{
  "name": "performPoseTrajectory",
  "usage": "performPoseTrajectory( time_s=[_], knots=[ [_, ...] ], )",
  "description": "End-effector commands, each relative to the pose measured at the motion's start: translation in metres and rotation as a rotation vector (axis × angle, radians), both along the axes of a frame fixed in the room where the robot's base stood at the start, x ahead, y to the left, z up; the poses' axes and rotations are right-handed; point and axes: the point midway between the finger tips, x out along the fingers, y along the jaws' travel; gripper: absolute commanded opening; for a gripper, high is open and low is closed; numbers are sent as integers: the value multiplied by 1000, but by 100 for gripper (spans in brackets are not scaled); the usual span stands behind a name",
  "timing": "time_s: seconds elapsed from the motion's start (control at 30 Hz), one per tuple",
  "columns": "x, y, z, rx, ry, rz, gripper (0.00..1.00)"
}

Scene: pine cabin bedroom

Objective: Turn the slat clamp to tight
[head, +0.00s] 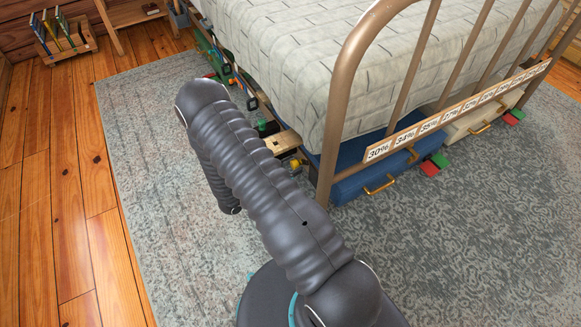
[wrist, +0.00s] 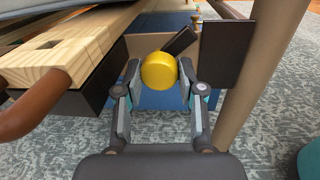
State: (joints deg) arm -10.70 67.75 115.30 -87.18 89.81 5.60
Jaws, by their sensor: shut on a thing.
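The slat clamp's round yellow knob (wrist: 158,71) is in the middle of the wrist view, with a dark bar sticking out behind it to the upper right. My gripper (wrist: 160,78) is shut on the knob, one finger on each side. A pale wooden slat (wrist: 85,50) with a dark slot runs along the left of the wrist view. In the head view a small yellow part (head: 295,165) shows by the bed's corner below the slat end (head: 283,143). My arm hides my gripper there. The clamp's turn marking cannot be read.
A tan bed post (wrist: 252,75) and a dark plate (wrist: 221,52) stand close right of my gripper. The bed frame (head: 345,75) carries a strip of percent labels (head: 455,110). Blue (head: 350,182) and cream (head: 465,124) drawers sit under the bed. Rug (head: 430,235) lies open in front.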

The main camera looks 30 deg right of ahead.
Motion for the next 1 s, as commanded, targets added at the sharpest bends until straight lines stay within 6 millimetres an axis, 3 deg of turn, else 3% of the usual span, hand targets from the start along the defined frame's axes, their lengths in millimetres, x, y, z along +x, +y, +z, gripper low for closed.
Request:
performPoseTrajectory(
  time_s=[0.37, 1.0],
  knots=[
    [0, 1, 2, -6, 168, 2, 4],
    [1, 1, 3, -25, 765, 3, 4]
  ],
)
